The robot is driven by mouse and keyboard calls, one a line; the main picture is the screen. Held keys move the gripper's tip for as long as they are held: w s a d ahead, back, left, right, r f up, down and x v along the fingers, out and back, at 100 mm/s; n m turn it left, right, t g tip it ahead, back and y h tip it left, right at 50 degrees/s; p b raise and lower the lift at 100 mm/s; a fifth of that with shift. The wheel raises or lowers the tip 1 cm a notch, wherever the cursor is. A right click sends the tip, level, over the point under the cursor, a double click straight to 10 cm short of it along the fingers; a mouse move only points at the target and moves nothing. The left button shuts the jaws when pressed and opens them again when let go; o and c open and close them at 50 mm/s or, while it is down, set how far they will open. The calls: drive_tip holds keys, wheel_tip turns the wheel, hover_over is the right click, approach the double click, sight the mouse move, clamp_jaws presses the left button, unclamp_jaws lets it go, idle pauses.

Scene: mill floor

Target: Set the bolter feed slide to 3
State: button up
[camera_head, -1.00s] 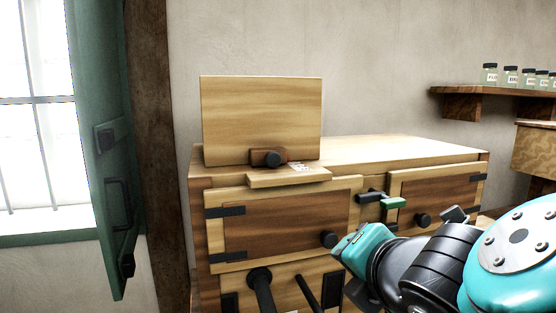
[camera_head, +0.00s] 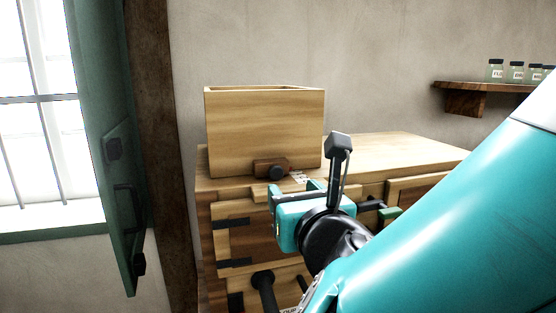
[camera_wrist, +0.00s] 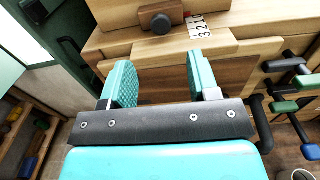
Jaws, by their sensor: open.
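The feed slide is a dark brown block (camera_head: 264,167) with a round black knob (camera_head: 277,173), low on the front of a pale wooden hopper box (camera_head: 264,128). In the wrist view the knob (camera_wrist: 160,23) is ahead of my fingers, near the top edge. A white number scale (camera_wrist: 199,27) lies to the right of the slide block; a 3 and a 2 seem readable at its left end. The knob sits left of these digits. My gripper (camera_wrist: 160,72) is open and empty, with teal fingers apart, below and in front of the knob. In the head view my gripper (camera_head: 296,187) partly covers the ledge.
The hopper stands on a wooden cabinet (camera_head: 400,148) with doors. A green-ended handle (camera_head: 387,212) sticks out right of my gripper; several coloured handles (camera_wrist: 284,107) show at right in the wrist view. A green shutter (camera_head: 100,150) stands left. A shelf (camera_head: 465,90) holds jars.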

sight(277, 172)
drive_tip(key=p+x, duration=0.3)
drive_tip(key=x, duration=0.6)
drive_tip(key=shift+w, duration=0.1)
